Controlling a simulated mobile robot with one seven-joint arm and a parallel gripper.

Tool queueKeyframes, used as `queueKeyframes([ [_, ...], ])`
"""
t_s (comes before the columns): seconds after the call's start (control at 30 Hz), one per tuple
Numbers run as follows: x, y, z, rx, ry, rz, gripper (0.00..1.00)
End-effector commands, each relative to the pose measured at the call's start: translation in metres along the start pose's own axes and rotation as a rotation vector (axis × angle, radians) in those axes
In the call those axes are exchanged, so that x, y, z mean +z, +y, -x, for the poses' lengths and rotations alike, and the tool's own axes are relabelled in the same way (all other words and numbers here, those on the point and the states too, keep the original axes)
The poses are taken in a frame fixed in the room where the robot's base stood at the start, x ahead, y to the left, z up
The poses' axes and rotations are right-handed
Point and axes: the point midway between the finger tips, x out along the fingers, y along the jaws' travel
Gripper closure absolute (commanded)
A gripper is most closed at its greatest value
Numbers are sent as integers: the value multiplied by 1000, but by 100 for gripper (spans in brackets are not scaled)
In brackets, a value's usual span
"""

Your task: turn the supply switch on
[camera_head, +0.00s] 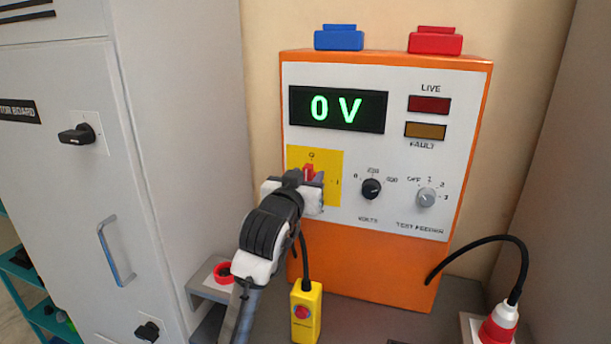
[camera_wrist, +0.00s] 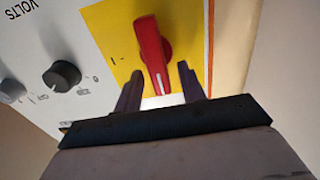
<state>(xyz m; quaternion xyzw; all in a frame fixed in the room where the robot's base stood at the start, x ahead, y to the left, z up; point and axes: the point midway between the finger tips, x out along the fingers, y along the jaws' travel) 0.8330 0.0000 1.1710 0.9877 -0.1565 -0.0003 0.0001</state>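The supply switch, a red rotary handle (camera_head: 309,171), sits on a yellow plate (camera_head: 333,163) on the orange unit's white panel. It appears upright, with its tip toward the 0 mark above it; the 1 mark is at right. In the wrist view the red handle (camera_wrist: 152,52) lies between and just beyond my fingertips. My gripper (camera_wrist: 160,72) is open, with one dark finger on each side of the handle and visible gaps. In the head view my gripper (camera_head: 310,183) covers the lower part of the switch. The display (camera_head: 338,109) reads 0 V.
A volts knob (camera_head: 371,189) and a test feeder knob (camera_head: 426,197) are to the right. The live lamp (camera_head: 429,105) looks dark. A yellow box with a red button (camera_head: 305,312) stands below my gripper. A grey cabinet (camera_head: 60,200) is at left.

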Motion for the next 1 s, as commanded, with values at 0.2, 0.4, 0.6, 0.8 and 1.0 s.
queueKeyframes([
  [0.2, 0, 0, 0, 0, 0, 0, 67],
  [0.4, 0, 0, 0, 0, 0, 0, 93],
  [0.6, 0, 0, 0, 0, 1, -2, 100],
  [0.8, 1, 1, 0, 0, 1, -40, 100],
  [1.0, 3, 3, 0, 0, 1, -148, 100],
])
